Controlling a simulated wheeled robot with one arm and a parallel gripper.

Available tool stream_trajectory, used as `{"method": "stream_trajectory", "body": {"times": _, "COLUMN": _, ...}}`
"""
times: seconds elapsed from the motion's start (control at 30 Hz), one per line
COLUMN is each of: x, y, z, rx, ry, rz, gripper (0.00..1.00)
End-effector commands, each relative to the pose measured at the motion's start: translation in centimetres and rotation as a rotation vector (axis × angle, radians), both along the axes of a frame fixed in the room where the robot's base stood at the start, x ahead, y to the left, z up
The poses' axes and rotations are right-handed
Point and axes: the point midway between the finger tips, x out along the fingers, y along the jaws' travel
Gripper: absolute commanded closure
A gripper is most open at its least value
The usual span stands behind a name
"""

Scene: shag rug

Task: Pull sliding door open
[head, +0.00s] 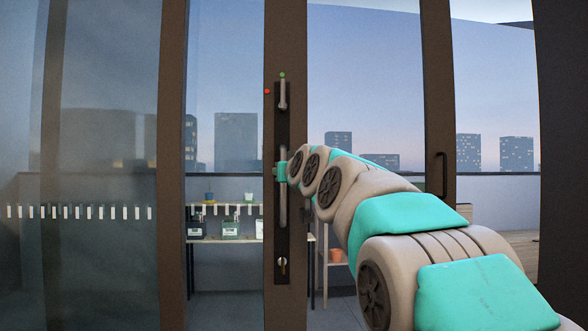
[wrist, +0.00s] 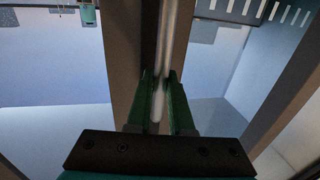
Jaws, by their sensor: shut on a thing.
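The sliding door has a dark brown frame (head: 285,45) and large glass panes. A pale vertical bar handle (head: 283,208) sits on a dark plate on its upright stile. My gripper (head: 281,172) is at the middle of this handle, reached by my arm from the right. In the wrist view my two green fingers (wrist: 160,80) are on either side of the pale bar (wrist: 168,40), shut on it. The exact contact is partly hidden by the fingers. A small lever (head: 283,95) is above the handle and a key lock (head: 282,263) is below it.
Another dark upright (head: 173,150) stands at left, beside glass with a row of white marks. A second upright (head: 437,100) with a dark pull (head: 442,175) is at right. Beyond the glass are a shelf with pots (head: 225,228), a balcony wall and city buildings.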

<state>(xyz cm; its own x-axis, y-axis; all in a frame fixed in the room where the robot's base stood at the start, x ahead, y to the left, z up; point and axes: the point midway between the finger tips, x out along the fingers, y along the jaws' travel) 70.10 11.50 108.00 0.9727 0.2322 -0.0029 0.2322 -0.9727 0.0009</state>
Motion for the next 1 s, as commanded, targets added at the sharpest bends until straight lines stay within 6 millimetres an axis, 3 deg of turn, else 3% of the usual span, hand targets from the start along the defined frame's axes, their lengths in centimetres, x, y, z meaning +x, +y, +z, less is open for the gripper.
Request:
{"method": "stream_trajectory", "body": {"times": 0.27, "x": 0.04, "y": -0.48, "z": 0.28, "rx": 0.004, "ry": -0.006, "rz": -0.007, "gripper": 1.00}}
{"method": "stream_trajectory", "body": {"times": 0.3, "x": 0.05, "y": -0.49, "z": 0.29, "rx": 0.004, "ry": -0.006, "rz": -0.007, "gripper": 0.78}}
{"method": "stream_trajectory", "body": {"times": 0.57, "x": 0.03, "y": -0.39, "z": 0.20, "rx": 0.002, "ry": -0.005, "rz": -0.005, "gripper": 0.50}}
{"method": "stream_trajectory", "body": {"times": 1.0, "x": -0.68, "y": -0.48, "z": 0.19, "rx": 0.002, "ry": -0.004, "rz": -0.004, "gripper": 0.50}}
